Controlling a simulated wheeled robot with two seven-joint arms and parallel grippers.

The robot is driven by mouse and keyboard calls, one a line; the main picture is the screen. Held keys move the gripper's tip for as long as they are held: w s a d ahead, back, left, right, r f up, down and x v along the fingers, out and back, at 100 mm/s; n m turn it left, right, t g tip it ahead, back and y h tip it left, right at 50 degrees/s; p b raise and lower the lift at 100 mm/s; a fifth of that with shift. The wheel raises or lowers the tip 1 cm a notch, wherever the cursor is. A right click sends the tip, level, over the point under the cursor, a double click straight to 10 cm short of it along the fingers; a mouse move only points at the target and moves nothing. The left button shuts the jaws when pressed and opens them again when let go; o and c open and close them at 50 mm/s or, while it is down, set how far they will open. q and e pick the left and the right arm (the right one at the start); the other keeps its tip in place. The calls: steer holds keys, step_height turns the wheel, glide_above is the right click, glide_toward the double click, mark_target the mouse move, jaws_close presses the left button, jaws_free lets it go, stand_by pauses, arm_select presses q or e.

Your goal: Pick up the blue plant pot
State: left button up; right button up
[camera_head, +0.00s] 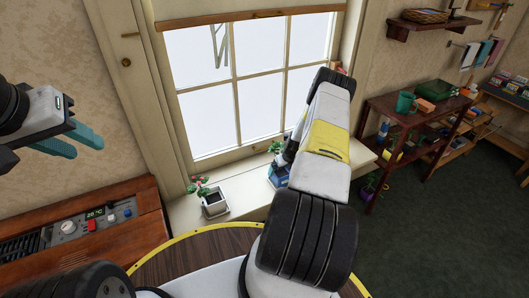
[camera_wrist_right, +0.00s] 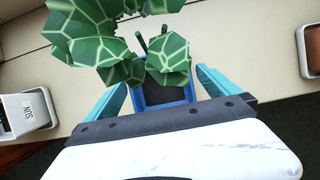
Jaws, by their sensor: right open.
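The blue plant pot (camera_wrist_right: 149,104) shows in the right wrist view, with dark soil and large green leaves with pale veins. In the head view the blue pot (camera_head: 277,181) stands on the windowsill, partly hidden by my right arm. My right gripper (camera_wrist_right: 163,88) is open, with one teal finger on each side of the pot; I cannot tell whether either finger touches it. In the head view the right gripper is hidden behind my arm. My left gripper (camera_head: 90,148) is at the far left, raised and empty, with its teal fingers apart.
A white pot (camera_head: 214,206) with a red-flowered plant stands left of the blue pot on the windowsill (camera_head: 183,216). In the wrist view, a white labelled container (camera_wrist_right: 27,112) is at left and a brown pot (camera_wrist_right: 314,50) at right. A wooden shelf unit (camera_head: 375,105) stands right.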

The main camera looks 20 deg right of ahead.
mark_target(280, 172)
steer(key=x, duration=0.4)
steer(key=shift+f, duration=0.35)
steer(key=shift+r, duration=0.1)
steer(key=c, duration=1.8)
